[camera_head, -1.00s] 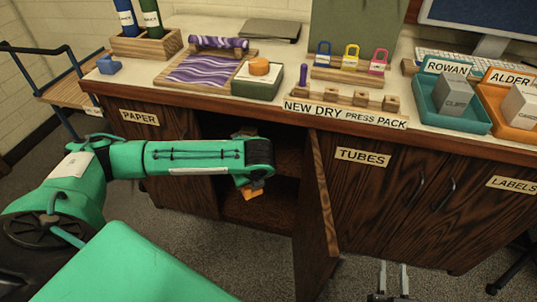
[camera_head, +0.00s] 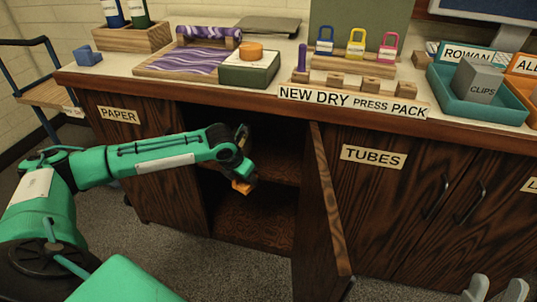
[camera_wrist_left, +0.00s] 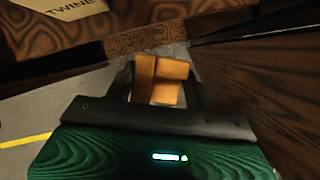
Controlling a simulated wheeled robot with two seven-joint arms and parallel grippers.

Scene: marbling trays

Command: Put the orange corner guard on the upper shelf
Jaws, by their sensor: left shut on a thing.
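The orange corner guard (camera_head: 242,187) hangs below the wrist of my left arm, in front of the open cabinet. My left gripper (camera_wrist_left: 160,92) is shut on it; the guard (camera_wrist_left: 158,72) shows between the two dark fingers in the left wrist view. The upper shelf (camera_head: 277,172) is the dark wooden board inside the cabinet, behind and to the right of the guard. My arm hides part of the opening. My right gripper (camera_head: 496,291) shows at the bottom right edge, its two grey fingers apart and empty.
The open cabinet door (camera_head: 325,210) swings outward at the right of the opening. The cabinet floor (camera_head: 258,222) looks clear. The counter above holds a purple marbled tray (camera_head: 190,62), padlocks and a teal tray (camera_head: 478,108). A TWINE label (camera_wrist_left: 72,6) shows in the left wrist view.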

